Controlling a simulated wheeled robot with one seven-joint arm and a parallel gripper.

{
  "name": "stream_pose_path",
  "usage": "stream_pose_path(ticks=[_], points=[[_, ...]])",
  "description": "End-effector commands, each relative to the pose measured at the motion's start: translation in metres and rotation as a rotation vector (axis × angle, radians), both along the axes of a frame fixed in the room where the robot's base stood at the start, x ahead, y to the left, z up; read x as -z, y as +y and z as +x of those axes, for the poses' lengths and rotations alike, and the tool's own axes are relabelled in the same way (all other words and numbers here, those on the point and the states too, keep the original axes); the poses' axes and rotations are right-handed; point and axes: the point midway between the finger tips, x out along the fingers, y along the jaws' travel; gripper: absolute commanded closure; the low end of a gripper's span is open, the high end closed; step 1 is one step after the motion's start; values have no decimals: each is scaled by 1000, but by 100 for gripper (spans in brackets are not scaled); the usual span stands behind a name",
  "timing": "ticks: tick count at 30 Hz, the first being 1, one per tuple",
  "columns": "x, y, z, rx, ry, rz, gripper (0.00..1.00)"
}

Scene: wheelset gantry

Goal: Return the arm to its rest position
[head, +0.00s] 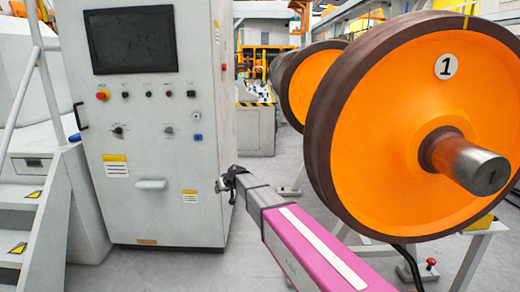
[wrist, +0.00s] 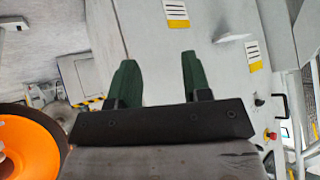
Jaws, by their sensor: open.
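My gripper (head: 228,184) is at the end of my extended arm in the head view, in front of the lower right part of the grey control cabinet (head: 215,120). In the wrist view my gripper (wrist: 158,80) shows two green fingers standing apart with nothing between them. The cabinet front (wrist: 170,60) lies beyond the fingers there. My pink and grey arm reaches from the bottom right of the head view toward the cabinet.
A large orange wheel (head: 400,130) marked 1, with a dark rim and steel axle end (head: 475,165), stands close to my arm's right. White steps (head: 30,190) stand at the left. Grey floor (head: 190,270) is clear in front of the cabinet.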

Motion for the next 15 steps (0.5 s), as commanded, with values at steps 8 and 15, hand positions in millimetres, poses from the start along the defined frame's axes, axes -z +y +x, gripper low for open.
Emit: stream_pose_path(ticks=[8,15], points=[[61,-156,-94,165,226,-130,56],[97,-271,-194,334,433,-242,56]])
